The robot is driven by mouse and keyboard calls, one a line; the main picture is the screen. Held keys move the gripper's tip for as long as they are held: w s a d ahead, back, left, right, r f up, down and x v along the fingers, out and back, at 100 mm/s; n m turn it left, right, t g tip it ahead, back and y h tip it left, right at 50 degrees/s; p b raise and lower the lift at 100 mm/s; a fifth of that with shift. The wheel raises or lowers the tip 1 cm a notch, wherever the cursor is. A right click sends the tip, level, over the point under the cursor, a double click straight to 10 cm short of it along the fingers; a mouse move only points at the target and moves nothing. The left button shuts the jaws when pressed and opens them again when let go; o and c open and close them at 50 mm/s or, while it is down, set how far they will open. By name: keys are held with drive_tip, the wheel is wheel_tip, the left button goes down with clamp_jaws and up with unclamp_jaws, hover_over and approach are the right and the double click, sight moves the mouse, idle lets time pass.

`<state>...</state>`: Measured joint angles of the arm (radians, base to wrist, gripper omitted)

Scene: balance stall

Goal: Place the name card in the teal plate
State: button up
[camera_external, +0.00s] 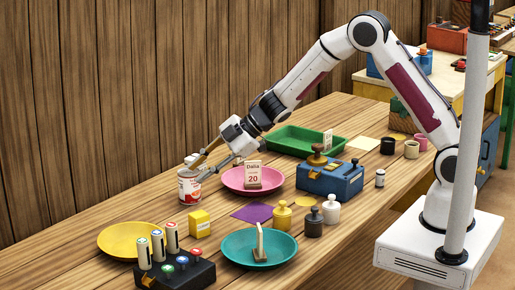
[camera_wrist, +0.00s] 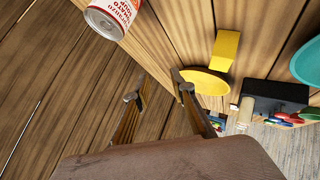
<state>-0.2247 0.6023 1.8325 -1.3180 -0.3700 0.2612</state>
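A small white card in a wooden stand (camera_external: 260,243) stands upright in the teal plate (camera_external: 232,253), turned nearly edge-on, so its print is hidden. A second card (camera_external: 253,174), reading "Dalia 20", stands in the pink plate (camera_external: 233,182). A third card (camera_external: 327,139) stands at the right end of the green tray. I cannot tell which one is the name card. My gripper (camera_external: 197,171) is open and empty, above the table near the soup can and left of the pink plate. In the wrist view its fingers (camera_wrist: 157,88) are apart with nothing between them.
A soup can (camera_external: 189,190) stands close to my fingers; the wrist view shows it at the top (camera_wrist: 112,15).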

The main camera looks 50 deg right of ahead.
drive_tip(key=s+d+r+m+h, duration=0.4)
drive_tip(key=s+d, duration=0.1)
drive_tip(key=d, duration=0.5)
drive_tip(key=s+d+r+m+h, duration=0.35)
drive_tip(key=s+d+m, duration=0.2)
drive_tip(key=d, duration=0.55)
drive_tip(key=s+d+r+m+g, duration=0.1)
drive_tip(key=s+r+m, duration=0.2)
drive_tip(key=s, duration=1.2)
drive_tip(key=s+d+r+m+g+y, duration=0.1)
drive_tip(key=s+r, duration=0.4)
drive_tip(key=s, duration=1.1)
drive_tip(key=shift+s+d+r+m, duration=0.25)
drive_tip(key=shift+d+m, duration=0.4)
drive_tip(key=shift+m, duration=0.7)
